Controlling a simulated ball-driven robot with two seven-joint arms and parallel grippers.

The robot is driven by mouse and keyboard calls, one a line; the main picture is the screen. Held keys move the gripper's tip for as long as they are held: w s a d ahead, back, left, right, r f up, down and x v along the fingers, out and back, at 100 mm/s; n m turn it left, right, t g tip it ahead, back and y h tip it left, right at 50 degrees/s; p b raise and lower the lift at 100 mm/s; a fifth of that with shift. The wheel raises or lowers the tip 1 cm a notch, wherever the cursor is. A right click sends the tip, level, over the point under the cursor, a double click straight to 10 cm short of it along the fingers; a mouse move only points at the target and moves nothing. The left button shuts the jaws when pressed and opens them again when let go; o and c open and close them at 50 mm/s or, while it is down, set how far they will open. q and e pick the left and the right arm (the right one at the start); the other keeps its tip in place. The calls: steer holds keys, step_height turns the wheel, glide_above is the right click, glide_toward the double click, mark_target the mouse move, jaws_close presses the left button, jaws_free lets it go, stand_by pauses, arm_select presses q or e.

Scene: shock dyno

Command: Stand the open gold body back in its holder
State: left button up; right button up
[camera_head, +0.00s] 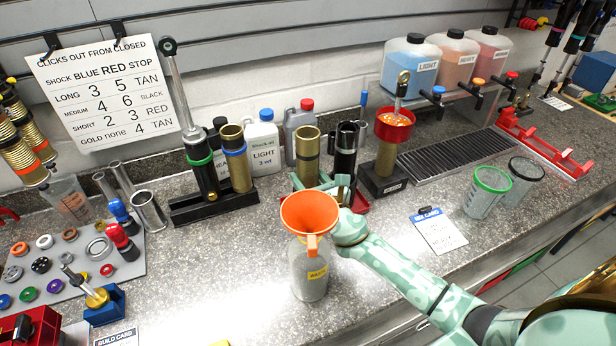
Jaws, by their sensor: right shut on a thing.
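My right gripper (319,184) is shut on an open gold body (307,150), a plain gold tube held upright with its open end up. The tube's lower end is hidden behind the gripper and an orange funnel (309,212), so I cannot tell whether it touches anything. To the left, a black holder (215,206) carries a black shock with a green ring (203,175) and a gold body with a blue ring (235,160). Behind and right of the gripper, a black cylinder (346,150) stands at a partly hidden red base (361,203). My left gripper is out of view.
The funnel sits in a waste bottle (311,278) in front of my gripper. A black block (382,186) holds a gold shock with a red cup (394,125). Oil bottles (263,143) stand behind.

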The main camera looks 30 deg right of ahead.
stand_by(0.3)
steer(key=shift+f+b, duration=0.4)
steer(key=o, duration=1.5)
steer(key=shift+c, duration=0.2)
steer(key=shift+o, duration=0.3)
